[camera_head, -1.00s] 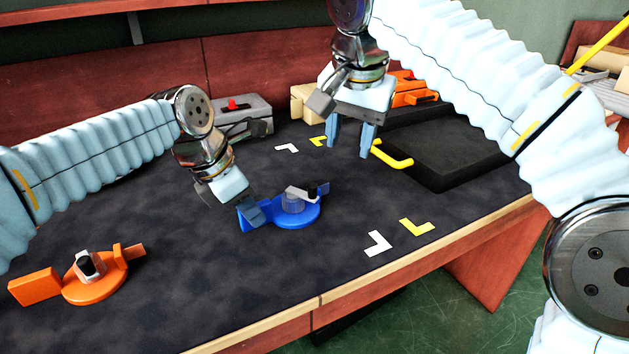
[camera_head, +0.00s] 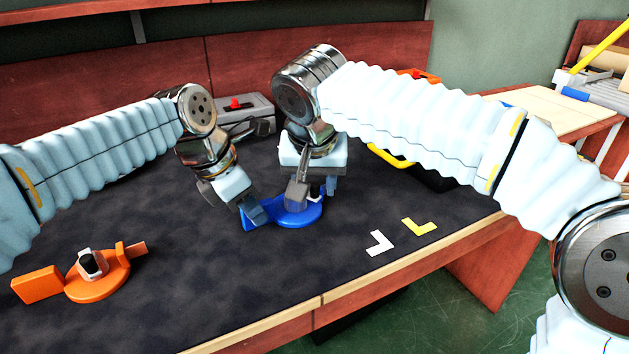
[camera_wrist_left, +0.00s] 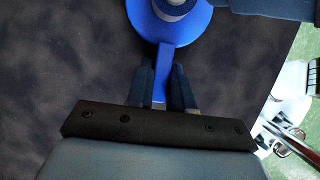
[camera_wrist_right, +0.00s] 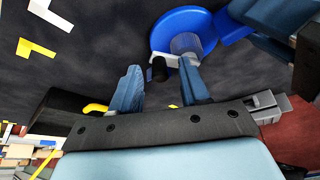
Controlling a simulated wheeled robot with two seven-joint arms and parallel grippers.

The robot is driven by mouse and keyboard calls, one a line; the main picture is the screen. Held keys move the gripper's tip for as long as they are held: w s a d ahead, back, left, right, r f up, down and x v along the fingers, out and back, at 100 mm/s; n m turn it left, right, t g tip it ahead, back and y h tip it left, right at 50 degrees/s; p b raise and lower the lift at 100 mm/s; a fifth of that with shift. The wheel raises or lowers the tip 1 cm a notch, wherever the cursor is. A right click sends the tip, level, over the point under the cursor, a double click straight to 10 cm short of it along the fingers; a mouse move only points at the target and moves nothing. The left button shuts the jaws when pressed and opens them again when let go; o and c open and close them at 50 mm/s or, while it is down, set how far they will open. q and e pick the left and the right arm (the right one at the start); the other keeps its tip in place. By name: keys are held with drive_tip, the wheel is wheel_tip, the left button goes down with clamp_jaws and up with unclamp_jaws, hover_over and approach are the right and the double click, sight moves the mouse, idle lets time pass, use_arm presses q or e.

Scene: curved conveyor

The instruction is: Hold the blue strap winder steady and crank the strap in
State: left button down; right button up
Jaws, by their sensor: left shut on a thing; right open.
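The blue strap winder (camera_head: 303,218) lies on the dark mat; its round body and flat handle also show in the left wrist view (camera_wrist_left: 165,60). My left gripper (camera_head: 254,214) is shut on the handle, with a finger on each side. In the right wrist view, the black crank knob (camera_wrist_right: 158,68) and grey hub (camera_wrist_right: 186,44) appear around the gap between the open fingers. I cannot tell whether a finger touches the crank.
An orange winder (camera_head: 97,283) lies on the mat at front left. A grey box with a red switch (camera_head: 244,110) stands at the back. White (camera_head: 380,243) and yellow (camera_head: 418,227) corner marks lie near the table's front edge. My right arm partly hides a black item with a yellow handle.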

drive_tip(key=shift+c, duration=0.3)
clamp_jaws()
